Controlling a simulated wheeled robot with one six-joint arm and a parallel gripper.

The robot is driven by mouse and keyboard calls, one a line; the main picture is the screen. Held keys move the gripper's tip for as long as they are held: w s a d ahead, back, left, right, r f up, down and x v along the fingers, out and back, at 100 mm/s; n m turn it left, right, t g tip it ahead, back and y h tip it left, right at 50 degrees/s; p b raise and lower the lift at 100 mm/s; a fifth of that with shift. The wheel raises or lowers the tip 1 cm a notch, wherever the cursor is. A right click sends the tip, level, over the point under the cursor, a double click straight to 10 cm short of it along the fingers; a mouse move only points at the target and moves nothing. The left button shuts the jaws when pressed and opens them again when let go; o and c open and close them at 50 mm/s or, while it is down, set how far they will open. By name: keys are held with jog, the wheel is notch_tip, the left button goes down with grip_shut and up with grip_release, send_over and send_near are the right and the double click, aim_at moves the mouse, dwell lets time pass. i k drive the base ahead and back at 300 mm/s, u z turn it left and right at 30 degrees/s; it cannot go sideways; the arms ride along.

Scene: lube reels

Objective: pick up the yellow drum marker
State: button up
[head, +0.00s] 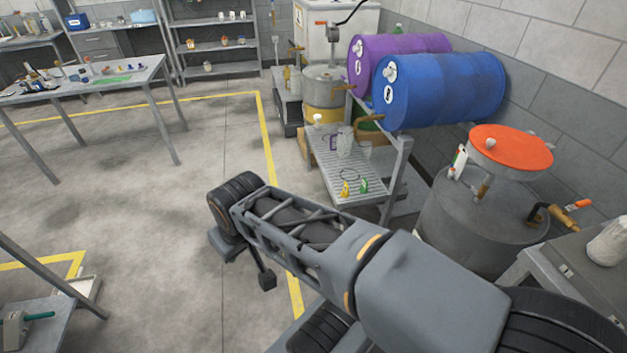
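A small yellow marker (346,188) stands near the front edge of a slatted grey metal shelf (338,168), below the blue and purple drums. A similar green marker (364,186) stands just to its right. What is printed on them is too small to read. My arm reaches from the lower right toward the picture's middle. Its end, with my gripper (247,264), hangs over the floor to the left of and nearer than the shelf, apart from the yellow marker.
Clear jugs (345,142) stand behind the markers on the shelf. A blue drum (440,90) and a purple drum (400,55) lie above it. A grey drum (480,225) with an orange lid stands to the right. Floor to the left is open, up to a workbench (100,80).

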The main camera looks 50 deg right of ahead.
aim_at(345, 194)
jog(key=z, duration=0.15)
jog(key=i, duration=1.25)
jog(key=z, duration=1.45)
jog(key=i, duration=0.9)
jog(key=z, duration=0.9)
